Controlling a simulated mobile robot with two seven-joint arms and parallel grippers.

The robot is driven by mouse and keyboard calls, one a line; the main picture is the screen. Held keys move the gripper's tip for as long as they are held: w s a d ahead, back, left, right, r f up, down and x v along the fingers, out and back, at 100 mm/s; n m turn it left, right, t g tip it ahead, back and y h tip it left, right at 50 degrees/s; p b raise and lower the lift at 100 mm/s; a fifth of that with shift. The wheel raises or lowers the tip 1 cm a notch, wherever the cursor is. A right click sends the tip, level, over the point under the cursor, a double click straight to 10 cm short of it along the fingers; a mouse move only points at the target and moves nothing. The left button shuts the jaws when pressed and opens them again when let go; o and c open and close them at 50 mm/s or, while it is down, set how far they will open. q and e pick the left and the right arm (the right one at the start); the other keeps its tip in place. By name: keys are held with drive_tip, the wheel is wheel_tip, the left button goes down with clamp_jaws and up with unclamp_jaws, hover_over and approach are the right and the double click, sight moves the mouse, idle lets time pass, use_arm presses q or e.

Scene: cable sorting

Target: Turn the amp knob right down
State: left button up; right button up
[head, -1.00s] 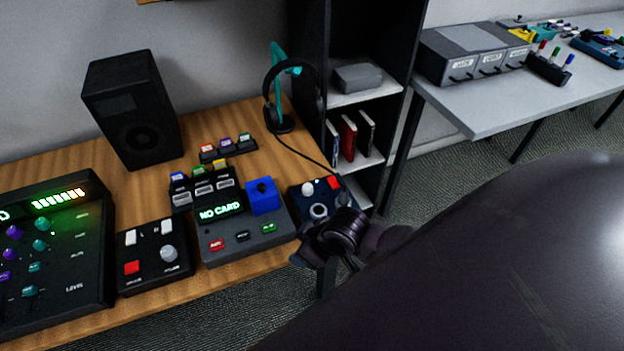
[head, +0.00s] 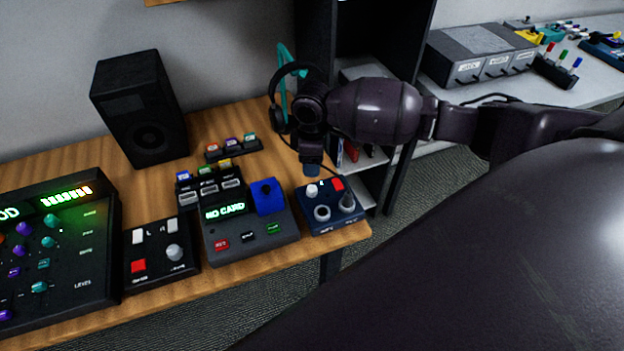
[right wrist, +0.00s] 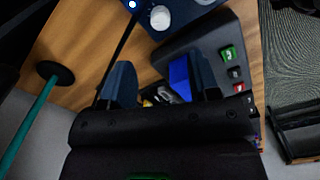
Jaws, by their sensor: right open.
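A small dark blue box (head: 313,229), which looks like the headphone amp, sits at the right end of the wooden desk. On its top are a white round knob (head: 312,191), a red button (head: 338,184) and two ring-shaped or grey round parts in front; I cannot read its labels. My right gripper (head: 312,168) is just above the box's back edge, pointing down, apart from the knob. In the right wrist view its two fingers (right wrist: 163,80) are spread and empty, with the white knob (right wrist: 160,18) beyond them near the top edge. My left gripper is out of view.
The card reader box (head: 232,247) with a blue block (head: 267,196) stands left of the blue box. Headphones (head: 277,115) hang on a teal stand behind, their cable running near the gripper. A dark shelf (head: 397,170) stands at the right.

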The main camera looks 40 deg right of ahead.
sight(312, 188)
wheel_tip(312, 188, down, 9)
drive_tip(key=shift+f+b, duration=0.1)
drive_tip(key=shift+b, duration=0.55)
drive_tip(key=shift+f, duration=0.6)
drive_tip(key=c, duration=0.9)
